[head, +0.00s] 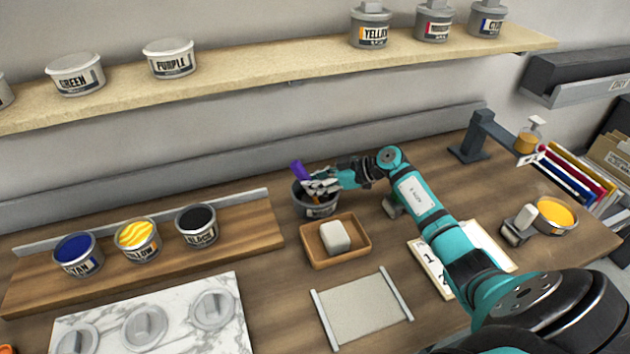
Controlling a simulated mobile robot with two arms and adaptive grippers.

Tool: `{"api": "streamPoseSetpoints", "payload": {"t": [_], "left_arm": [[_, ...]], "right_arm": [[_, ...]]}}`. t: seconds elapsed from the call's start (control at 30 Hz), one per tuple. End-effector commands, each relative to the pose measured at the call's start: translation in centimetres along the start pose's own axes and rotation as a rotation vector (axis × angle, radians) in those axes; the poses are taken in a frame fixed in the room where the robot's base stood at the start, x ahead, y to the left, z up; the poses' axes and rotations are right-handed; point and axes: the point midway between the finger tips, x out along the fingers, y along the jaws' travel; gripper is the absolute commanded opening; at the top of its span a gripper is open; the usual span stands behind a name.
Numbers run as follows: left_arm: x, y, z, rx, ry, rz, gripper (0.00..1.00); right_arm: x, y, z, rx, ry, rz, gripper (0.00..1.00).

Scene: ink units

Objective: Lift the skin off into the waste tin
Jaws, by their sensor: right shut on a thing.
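My right gripper (318,184) is at a dark grey tin (318,210) behind the middle of the table. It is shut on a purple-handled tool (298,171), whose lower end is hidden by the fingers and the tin. I cannot tell whether this dark tin is the waste tin. An open yellow ink tin (138,239) stands on the wooden rack at left; its yellow surface has pale streaks that look like a skin. Open cyan (78,255) and black (197,227) tins stand on either side of it. My left gripper is out of view.
A wooden tray (312,262) with a pale block stands in front of the dark tin. A marble slab (225,345) with several lids lies front left. A framed plate (362,310) lies front centre. A yellow-filled dish (556,214) stands at right. Closed tins line the shelf (270,80).

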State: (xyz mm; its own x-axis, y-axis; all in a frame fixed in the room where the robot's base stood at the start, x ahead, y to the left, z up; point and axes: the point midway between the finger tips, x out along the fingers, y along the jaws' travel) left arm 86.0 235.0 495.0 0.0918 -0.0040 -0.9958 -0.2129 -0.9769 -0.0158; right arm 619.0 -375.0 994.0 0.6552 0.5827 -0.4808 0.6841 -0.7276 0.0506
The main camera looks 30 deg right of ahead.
Motion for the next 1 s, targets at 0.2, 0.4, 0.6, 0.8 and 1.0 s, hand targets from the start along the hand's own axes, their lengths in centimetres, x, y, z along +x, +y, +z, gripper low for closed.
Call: {"api": "streamPoseSetpoints", "payload": {"t": [0.2,0.4,0.6,0.8,1.0], "left_arm": [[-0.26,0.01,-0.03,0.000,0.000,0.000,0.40],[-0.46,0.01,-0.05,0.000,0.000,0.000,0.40],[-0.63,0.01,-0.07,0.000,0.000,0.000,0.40],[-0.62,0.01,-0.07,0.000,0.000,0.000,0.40],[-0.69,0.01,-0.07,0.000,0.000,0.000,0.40]], "right_arm": [[0.03,-0.10,0.20,0.003,-0.004,-0.002,0.00],[0.03,-0.09,0.20,0.002,-0.004,-0.002,0.00],[0.03,-0.09,0.21,0.002,-0.004,-0.002,0.00],[0.05,-0.09,0.25,0.002,-0.004,-0.002,0.00],[0.04,-0.08,0.24,0.002,-0.004,-0.002,0.00]]}}
